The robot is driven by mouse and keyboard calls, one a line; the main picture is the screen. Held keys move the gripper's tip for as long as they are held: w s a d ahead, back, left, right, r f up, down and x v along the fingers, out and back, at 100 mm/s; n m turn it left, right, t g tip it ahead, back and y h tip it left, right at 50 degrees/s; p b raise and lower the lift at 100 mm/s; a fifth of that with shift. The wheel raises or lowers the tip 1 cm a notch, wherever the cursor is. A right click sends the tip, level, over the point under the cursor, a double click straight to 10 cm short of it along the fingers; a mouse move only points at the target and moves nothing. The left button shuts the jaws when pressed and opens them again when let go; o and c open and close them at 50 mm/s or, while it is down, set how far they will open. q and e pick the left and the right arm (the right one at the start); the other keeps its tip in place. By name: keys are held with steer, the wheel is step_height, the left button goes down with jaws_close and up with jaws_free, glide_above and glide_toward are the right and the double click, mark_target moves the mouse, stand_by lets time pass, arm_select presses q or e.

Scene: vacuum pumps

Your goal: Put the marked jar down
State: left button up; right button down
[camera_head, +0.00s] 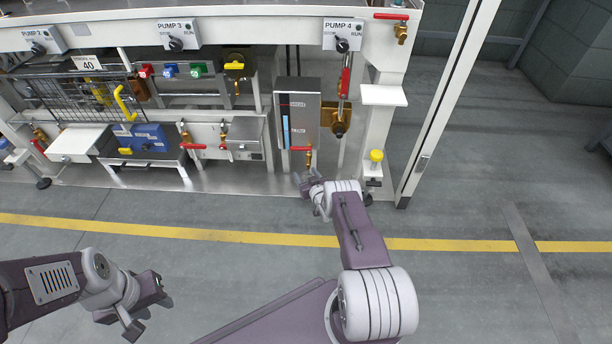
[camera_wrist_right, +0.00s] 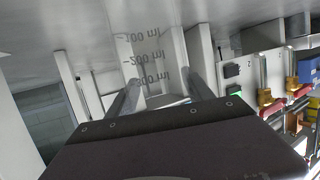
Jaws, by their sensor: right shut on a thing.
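The marked jar (camera_wrist_right: 148,68) is clear and carries ml graduations in the right wrist view. It sits between the two fingers of my right gripper (camera_wrist_right: 160,97), which is shut on it. In the head view my right gripper (camera_head: 308,178) is low in front of the rig, below the grey level-gauge box (camera_head: 297,110) and its red-handled tap. The jar is too clear to make out there. My left gripper (camera_head: 152,312) is open and empty over the floor at lower left.
The pump rig (camera_head: 215,180) has a low metal base behind my right gripper. A yellow-capped valve (camera_head: 376,156) and a white post stand to its right. A blue box (camera_head: 145,138) and a white ledge (camera_head: 78,141) are at left. The floor in front is clear.

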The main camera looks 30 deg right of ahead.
steer(key=shift+f, duration=0.25)
steer(key=shift+c, duration=1.6)
jaws_free()
steer(key=s+r+p, duration=0.1)
steer(key=p, duration=0.5)
steer(key=shift+s+a+r, duration=0.1)
steer(key=shift+s+r, duration=0.25)
steer(key=shift+s, duration=0.05)
steer(key=f+p+v, duration=0.1)
steer(key=p+v, duration=0.6)
steer(key=p, duration=0.1)
steer(key=shift+s, duration=0.1)
jaws_close()
